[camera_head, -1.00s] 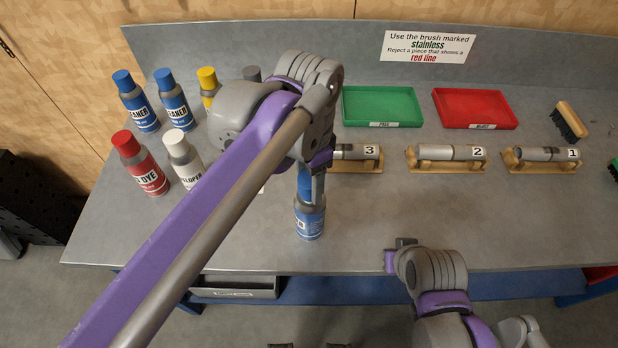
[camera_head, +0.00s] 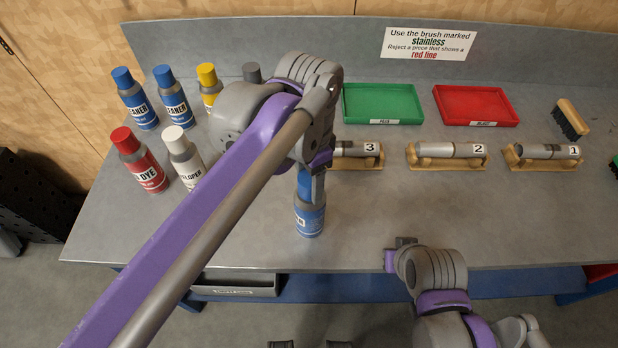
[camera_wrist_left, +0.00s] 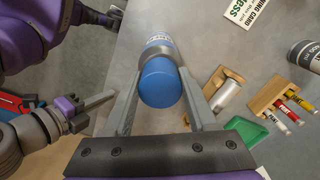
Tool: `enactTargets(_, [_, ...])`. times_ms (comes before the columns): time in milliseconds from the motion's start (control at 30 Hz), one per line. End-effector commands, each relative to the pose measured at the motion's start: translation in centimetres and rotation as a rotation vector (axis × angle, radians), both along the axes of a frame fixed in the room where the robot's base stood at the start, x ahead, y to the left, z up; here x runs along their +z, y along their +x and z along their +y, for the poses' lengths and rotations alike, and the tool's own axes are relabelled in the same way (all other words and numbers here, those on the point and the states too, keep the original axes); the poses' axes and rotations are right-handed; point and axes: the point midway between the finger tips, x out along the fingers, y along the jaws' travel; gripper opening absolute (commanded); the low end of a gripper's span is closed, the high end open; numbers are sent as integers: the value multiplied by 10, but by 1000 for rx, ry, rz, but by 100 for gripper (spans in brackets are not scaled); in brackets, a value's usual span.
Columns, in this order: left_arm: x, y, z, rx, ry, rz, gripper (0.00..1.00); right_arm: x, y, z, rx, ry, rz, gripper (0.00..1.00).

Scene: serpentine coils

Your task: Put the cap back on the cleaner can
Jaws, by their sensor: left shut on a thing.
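The cleaner can (camera_head: 309,220), with a blue label, stands upright near the front edge of the bench. Its blue cap (camera_head: 304,184) is at the can's top, in line with it. My left gripper (camera_head: 312,186) comes down from above and is shut on the cap. In the left wrist view the cap (camera_wrist_left: 160,83) sits between the two fingers, with the can's grey shoulder and label (camera_wrist_left: 160,42) behind it. Whether the cap is fully seated cannot be told. My right gripper (camera_head: 391,256) is near the front edge, right of the can; its jaws are unclear.
Several other capped cans stand at the left, including a red one (camera_head: 139,160) and a white-capped one (camera_head: 184,158). A green tray (camera_head: 382,104), a red tray (camera_head: 475,106) and labelled cylinders on wooden stands (camera_head: 447,154) are behind and right.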

Motion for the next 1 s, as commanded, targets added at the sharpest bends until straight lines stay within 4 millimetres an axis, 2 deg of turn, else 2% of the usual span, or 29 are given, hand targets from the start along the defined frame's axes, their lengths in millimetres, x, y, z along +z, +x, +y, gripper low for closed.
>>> enactTargets(900, [-4,0,0,0,0,0,7,0,0,0,0,0,0,0])
enactTargets(933, [-4,0,0,0,0,0,60,0,0,0,0,0,0,0])
enactTargets(1000, [-4,0,0,0,0,0,72,0,0,0,0,0,0,0])
